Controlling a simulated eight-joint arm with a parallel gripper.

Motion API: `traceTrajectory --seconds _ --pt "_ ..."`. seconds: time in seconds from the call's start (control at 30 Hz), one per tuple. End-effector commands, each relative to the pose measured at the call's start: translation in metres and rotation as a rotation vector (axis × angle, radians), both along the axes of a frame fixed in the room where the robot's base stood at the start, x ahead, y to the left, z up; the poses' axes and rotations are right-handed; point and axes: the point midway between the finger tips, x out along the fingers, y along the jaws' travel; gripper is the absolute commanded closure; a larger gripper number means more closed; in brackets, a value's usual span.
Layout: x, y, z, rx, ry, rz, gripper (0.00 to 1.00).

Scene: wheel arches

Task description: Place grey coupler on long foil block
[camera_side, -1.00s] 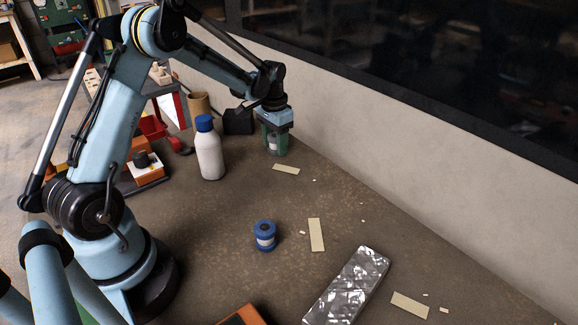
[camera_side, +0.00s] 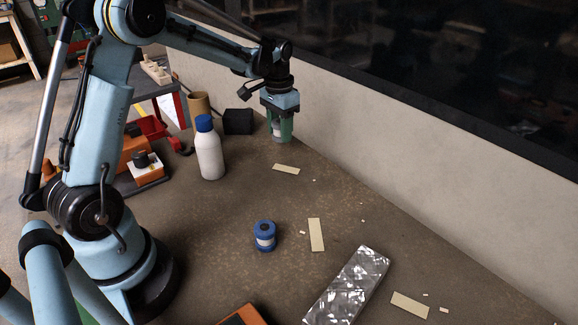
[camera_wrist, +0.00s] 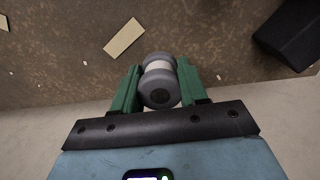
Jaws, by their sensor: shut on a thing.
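My gripper (camera_side: 280,128) is at the back of the table near the low wall, with green fingers. It is shut on the grey coupler (camera_wrist: 159,82), a grey-ended cylinder with a pale middle band. The wrist view shows the coupler between the two fingers (camera_wrist: 158,88). In the side view the fingers mostly hide it. The long foil block (camera_side: 346,287), wrapped in crinkled silver, lies at the front right of the table, well away from my gripper.
A blue coupler-like piece (camera_side: 265,236) stands mid-table. A white bottle with a blue cap (camera_side: 209,152) stands left of my gripper, near a black block (camera_side: 238,121) and a brown cylinder (camera_side: 199,104). Flat beige strips (camera_side: 316,235) and small chips lie about. An orange item (camera_side: 244,315) is at the front edge.

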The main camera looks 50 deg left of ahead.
Motion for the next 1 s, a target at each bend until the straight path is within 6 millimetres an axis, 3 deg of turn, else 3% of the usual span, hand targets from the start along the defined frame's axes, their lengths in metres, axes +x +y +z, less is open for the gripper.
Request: traceTrajectory --seconds 0.2,0.53,0.63,0.83,1.0 --pt "-0.008 -0.048 0.029 0.0 0.0 -0.004 0.91" --pt "-0.014 -0.089 0.051 0.0 0.0 -0.002 0.91" --pt "-0.016 -0.11 0.055 0.0 0.0 -0.007 0.91" --pt "-0.031 -0.187 0.065 0.0 0.0 -0.021 0.91" --pt "-0.061 -0.258 0.074 0.0 0.0 -0.028 0.91"
